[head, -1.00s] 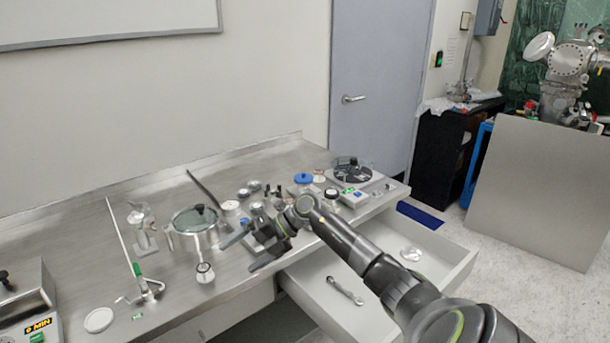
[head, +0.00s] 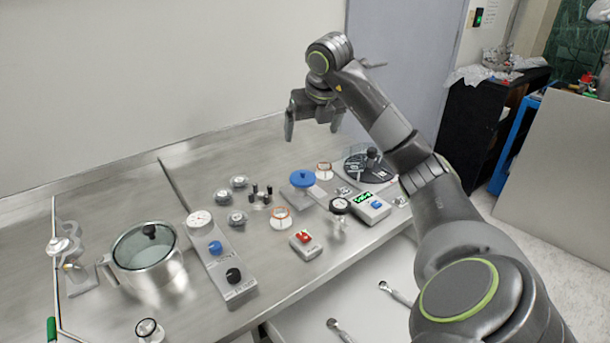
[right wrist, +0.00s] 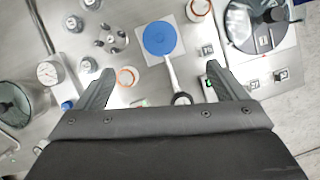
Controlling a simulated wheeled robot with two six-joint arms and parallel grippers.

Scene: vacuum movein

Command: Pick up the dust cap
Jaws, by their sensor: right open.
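A round blue cap (head: 303,178), which looks like the dust cap, sits on a fitting over a pale square plate at the back middle of the steel bench. It also shows in the right wrist view (right wrist: 160,38), ahead of and between the fingertips. My right gripper (head: 312,135) is open and empty, fingers pointing down, high above the bench and apart from the cap. Its two fingers also show wide apart in the right wrist view (right wrist: 160,68). My left gripper is out of view.
Near the cap stand small metal fittings (head: 237,219), a gauge (head: 338,205), a red-button box (head: 305,243) and a green-display meter (head: 368,206). A lidded steel pot (head: 148,265) and a knobbed panel (head: 220,258) are left. An open drawer (head: 350,295) lies below the front edge.

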